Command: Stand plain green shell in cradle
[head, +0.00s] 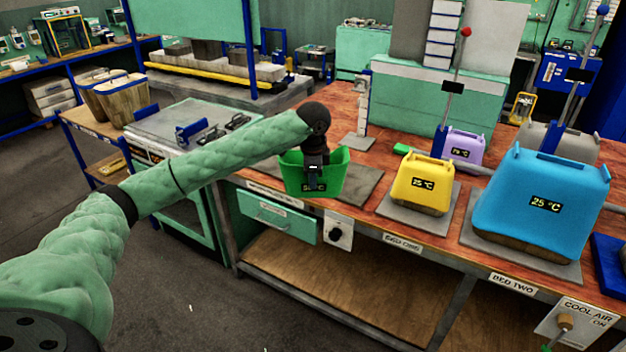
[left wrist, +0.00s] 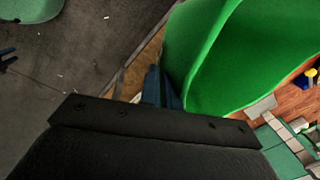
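The green shell (head: 300,180) hangs at the front left edge of the wooden bench, wide end up, with a small dark display low on its front. My left gripper (head: 314,172) reaches down at its near wall and appears shut on it. In the left wrist view, the green shell (left wrist: 225,60) fills the upper right, and the blue fingers of my left gripper (left wrist: 160,88) meet its edge; the fingertips are partly hidden. A grey flat plate (head: 362,186) lies behind and right of the shell. I cannot make out which thing is the cradle. My right gripper is not in view.
A yellow shell (head: 422,185), a blue shell (head: 541,203) and a purple shell (head: 464,146) stand on the bench to the right. An upright white-and-blue post (head: 363,105) stands behind the green shell. A green cabinet with a grey top (head: 175,125) stands left.

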